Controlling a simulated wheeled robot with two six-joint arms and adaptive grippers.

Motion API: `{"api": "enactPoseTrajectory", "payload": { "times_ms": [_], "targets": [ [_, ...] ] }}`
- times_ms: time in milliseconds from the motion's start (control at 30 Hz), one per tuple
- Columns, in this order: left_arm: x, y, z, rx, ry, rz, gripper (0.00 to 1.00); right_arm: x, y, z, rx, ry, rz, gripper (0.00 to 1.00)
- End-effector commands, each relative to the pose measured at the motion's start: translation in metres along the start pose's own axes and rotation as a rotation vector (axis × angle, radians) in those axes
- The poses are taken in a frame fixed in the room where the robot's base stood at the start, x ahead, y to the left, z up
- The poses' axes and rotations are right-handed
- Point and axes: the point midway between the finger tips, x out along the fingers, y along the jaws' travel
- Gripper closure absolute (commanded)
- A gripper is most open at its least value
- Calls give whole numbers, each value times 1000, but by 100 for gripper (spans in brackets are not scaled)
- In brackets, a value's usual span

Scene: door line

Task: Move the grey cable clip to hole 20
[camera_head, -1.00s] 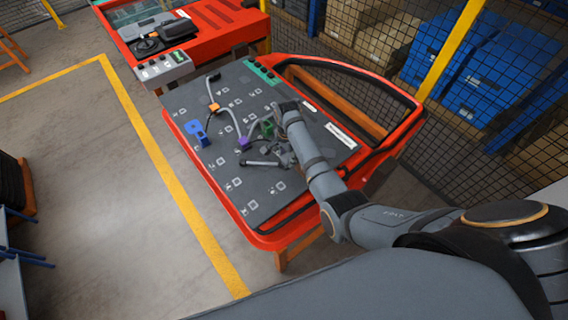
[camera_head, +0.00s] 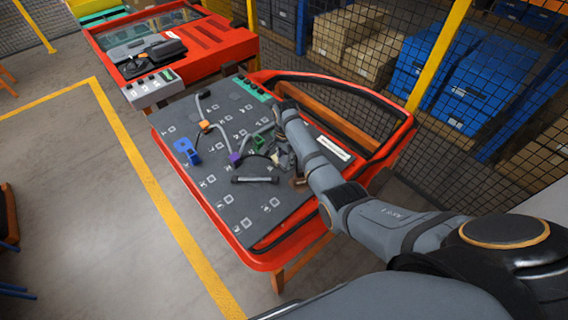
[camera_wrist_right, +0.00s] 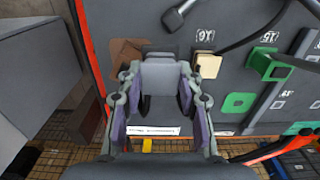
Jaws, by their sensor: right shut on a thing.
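My right gripper (camera_head: 284,160) is over the right part of the grey door panel (camera_head: 215,180), small and partly hidden by my arm in the head view. In the right wrist view my right gripper (camera_wrist_right: 158,105) has its fingers on both sides of a grey block, which appears to be the grey cable clip (camera_wrist_right: 160,76). The clip lies over or near a brown patch (camera_wrist_right: 126,50); I cannot tell whether it touches the panel. Labels 16 and 15 are legible in the wrist view; I cannot read a 20. My left gripper is not in view.
Blue (camera_head: 187,150), orange (camera_head: 204,126), purple (camera_head: 235,158) and green (camera_head: 258,142) clips sit on the panel, with a grey cable among them. The wrist view shows a beige clip (camera_wrist_right: 207,66) close to the fingers.

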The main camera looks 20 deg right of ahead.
Motion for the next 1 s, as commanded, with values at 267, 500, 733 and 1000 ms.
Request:
{"api": "enactPoseTrajectory", "payload": {
  "times_ms": [267, 500, 733, 1000],
  "targets": [
    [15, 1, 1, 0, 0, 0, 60, 5, -6, -12, 1, 2, -1, 100],
    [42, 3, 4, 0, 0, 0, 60, 6, -18, -36, 1, 2, 0, 100],
    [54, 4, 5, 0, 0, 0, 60, 1, -25, -49, 1, 0, 0, 100],
    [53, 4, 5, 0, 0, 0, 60, 0, -25, -50, 1, 0, 0, 100]
  ]
}}
